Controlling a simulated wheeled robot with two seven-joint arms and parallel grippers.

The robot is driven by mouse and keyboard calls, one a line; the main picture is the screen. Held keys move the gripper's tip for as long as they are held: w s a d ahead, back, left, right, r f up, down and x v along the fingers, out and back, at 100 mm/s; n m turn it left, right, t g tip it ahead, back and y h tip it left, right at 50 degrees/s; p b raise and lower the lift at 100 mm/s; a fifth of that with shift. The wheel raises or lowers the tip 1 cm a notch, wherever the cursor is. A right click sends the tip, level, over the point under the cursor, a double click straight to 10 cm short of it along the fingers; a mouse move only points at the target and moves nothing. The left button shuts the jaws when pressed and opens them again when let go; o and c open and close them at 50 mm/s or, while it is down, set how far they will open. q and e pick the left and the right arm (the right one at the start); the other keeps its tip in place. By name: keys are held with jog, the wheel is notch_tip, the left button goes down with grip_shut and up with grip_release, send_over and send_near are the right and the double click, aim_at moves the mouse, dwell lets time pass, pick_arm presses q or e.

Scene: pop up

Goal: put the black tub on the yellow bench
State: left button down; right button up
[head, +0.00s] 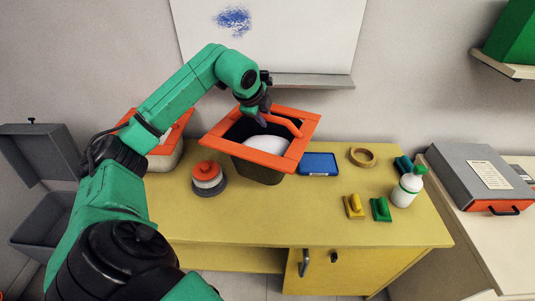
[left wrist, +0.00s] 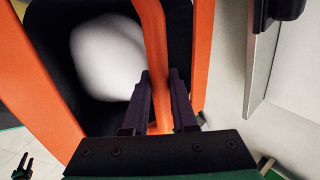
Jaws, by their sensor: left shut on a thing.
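The black tub (head: 258,172) has a wide orange rim and an orange handle, with a white rounded thing (head: 264,147) inside. It is over the back middle of the yellow bench (head: 290,225); whether its base touches the top I cannot tell. My left gripper (head: 262,118) reaches down over the tub and is shut on its orange handle. In the left wrist view the fingers (left wrist: 160,100) close on the handle (left wrist: 154,45), with the white thing (left wrist: 105,55) in the dark inside of the tub.
Another orange-rimmed tub (head: 165,150) stands at the left, partly behind my arm. An orange-topped round thing (head: 207,177), blue tray (head: 319,164), tape ring (head: 362,156), yellow and green blocks and a white bottle (head: 406,188) are on the bench. Its front middle is clear.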

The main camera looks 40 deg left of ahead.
aim_at(264, 138)
pick_arm(q)
notch_tip(264, 138, down, 7)
jog(key=shift+s+f+p, duration=0.15)
jog(key=shift+f+p, duration=0.05)
jog(key=shift+p, duration=0.75)
jog(key=shift+f, duration=0.35)
pick_arm(e)
jog(key=shift+s+r, duration=0.2)
jog(key=shift+r, duration=0.3)
jog(key=shift+s+r, duration=0.2)
jog(key=shift+r, duration=0.25)
pick_arm(q)
jog(key=c, duration=0.7)
grip_release()
jog(key=shift+s, duration=0.1)
pick_arm(e)
jog(key=shift+d, duration=0.1)
